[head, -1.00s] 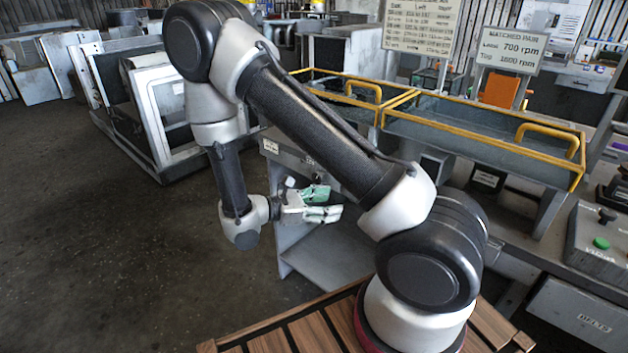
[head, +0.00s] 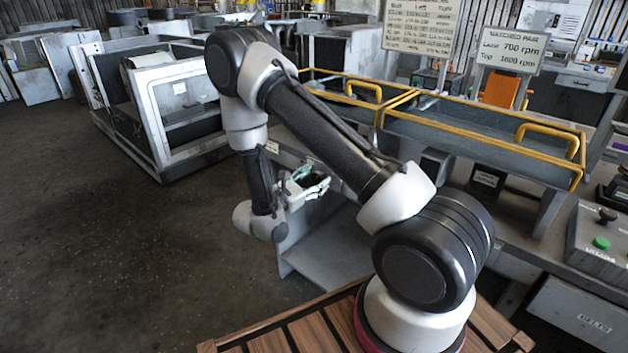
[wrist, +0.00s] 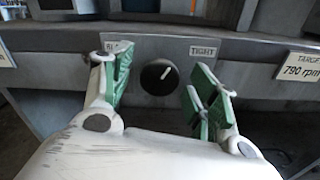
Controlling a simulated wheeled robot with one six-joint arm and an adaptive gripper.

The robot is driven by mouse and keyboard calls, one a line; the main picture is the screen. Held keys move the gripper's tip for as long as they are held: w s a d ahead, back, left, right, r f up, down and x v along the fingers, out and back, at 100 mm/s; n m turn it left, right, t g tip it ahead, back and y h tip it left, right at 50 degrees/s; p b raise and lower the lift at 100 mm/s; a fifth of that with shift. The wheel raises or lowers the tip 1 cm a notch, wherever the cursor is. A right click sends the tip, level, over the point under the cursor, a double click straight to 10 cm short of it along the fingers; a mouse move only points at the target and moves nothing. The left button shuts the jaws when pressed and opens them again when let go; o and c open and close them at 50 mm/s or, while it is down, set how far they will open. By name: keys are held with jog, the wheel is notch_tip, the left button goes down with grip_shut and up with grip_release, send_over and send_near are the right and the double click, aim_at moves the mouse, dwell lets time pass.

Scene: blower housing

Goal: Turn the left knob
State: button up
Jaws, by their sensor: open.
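A round black knob (wrist: 158,77) sits on the grey front panel in the wrist view, with a white pointer line tilted up and to the right. A label at its right reads TIGHT (wrist: 203,51). A label at its left (wrist: 118,48) is partly hidden by a finger. My gripper (wrist: 161,66) is open, with one green-padded finger on each side of the knob in the picture and no visible contact. In the head view, my gripper (head: 308,184) is by the bench front, and the knob cannot be made out there.
A target plate (wrist: 303,66) reading 790 rpm is on the panel at the right. Two yellow-rimmed trays (head: 480,131) lie on the bench. A control box with a green button (head: 601,243) stands at the right. The floor at left (head: 120,250) is clear.

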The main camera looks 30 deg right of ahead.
jog(key=shift+d, duration=0.1)
jog(key=shift+c, duration=0.2)
jog(key=c, duration=1)
jog(key=shift+o, duration=0.2)
jog(key=n, duration=0.5)
jog(key=shift+w, duration=0.1)
jog(key=o, duration=1)
jog(key=v, duration=1.2)
jog(key=shift+f, duration=0.1)
